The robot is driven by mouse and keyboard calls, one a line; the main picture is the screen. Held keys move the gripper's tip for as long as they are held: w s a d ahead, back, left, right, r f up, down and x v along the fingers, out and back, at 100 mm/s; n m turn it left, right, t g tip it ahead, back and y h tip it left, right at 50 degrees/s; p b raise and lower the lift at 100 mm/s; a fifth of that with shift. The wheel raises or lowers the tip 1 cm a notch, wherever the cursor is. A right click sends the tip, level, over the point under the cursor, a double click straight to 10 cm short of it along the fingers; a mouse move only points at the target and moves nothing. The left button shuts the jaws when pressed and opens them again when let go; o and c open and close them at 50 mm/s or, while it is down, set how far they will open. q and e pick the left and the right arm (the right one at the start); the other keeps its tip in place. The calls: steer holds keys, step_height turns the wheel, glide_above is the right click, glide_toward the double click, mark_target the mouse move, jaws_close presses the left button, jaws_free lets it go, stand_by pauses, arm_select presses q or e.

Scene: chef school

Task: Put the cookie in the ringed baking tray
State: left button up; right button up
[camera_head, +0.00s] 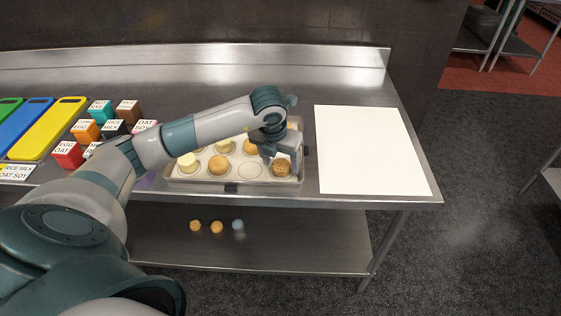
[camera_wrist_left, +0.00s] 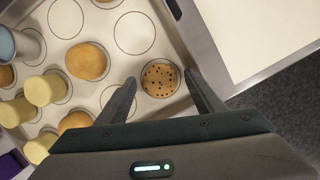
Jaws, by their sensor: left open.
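The baking tray (camera_head: 218,186) is metal with a white liner marked with rings, near the table's front edge. The chocolate-chip cookie (camera_head: 282,168) lies at the tray's front right corner, on a ring. In the left wrist view the cookie (camera_wrist_left: 160,79) shows from above, between my two fingers and a little ahead of them. My left gripper (camera_head: 284,152) is open over that corner, pointing down, with nothing held. I cannot tell how high its tips are above the liner. My arm hides part of the tray's back. My right gripper is not in view.
Plain buns (camera_wrist_left: 87,61), pale cylinders (camera_wrist_left: 46,89) and a blue-grey cup (camera_wrist_left: 24,45) stand in the tray. A white board (camera_head: 372,150) lies to its right. Colored boxes (camera_head: 128,110) and cutting boards (camera_head: 48,130) are left. Small round items (camera_head: 216,227) sit on the lower shelf.

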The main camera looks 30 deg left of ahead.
arm_select(q)
steer(key=shift+s+r+b, duration=0.1)
steer(key=shift+r+b, duration=0.3)
steer(key=shift+r, duration=0.25)
steer(key=b+v, duration=0.3)
steer(key=v, duration=0.7)
steer(key=shift+r, duration=0.4)
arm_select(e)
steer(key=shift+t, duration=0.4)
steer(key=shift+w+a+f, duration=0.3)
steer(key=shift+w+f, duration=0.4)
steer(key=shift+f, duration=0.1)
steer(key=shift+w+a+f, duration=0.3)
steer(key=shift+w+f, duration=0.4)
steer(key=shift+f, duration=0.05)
arm_select(q)
steer(key=shift+s, duration=0.1)
